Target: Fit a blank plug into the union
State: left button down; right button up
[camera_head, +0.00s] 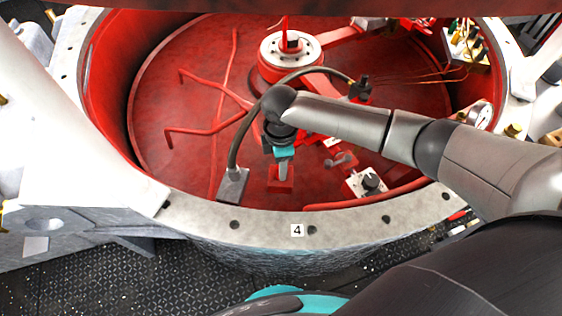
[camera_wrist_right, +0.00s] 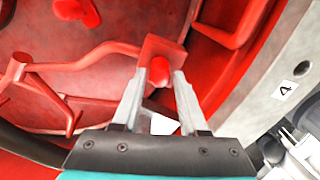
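My right gripper (camera_head: 283,176) reaches down into the red drum, just above a small red block (camera_head: 281,186) near the front wall. In the right wrist view the two grey fingers of this gripper (camera_wrist_right: 161,76) stand apart. A red rounded stub (camera_wrist_right: 160,72) on the red block (camera_wrist_right: 163,50) shows between their tips. I cannot tell whether the fingers touch it. I cannot tell whether the stub or block is the plug or the union. My left gripper is not in view.
The drum's grey flange (camera_head: 386,218) curves around the front. A grey block with a black hose (camera_head: 234,184) stands left of the gripper, and a white box with a black knob (camera_head: 367,183) stands right. Red pipes (camera_head: 199,131) run along the left floor.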

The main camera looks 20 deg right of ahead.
jog(key=o, duration=0.3)
jog(key=shift+o, duration=0.2)
notch_tip(320, 180, up, 15)
jog(key=p, duration=0.3)
jog(key=shift+r, duration=0.15)
dwell(0.3)
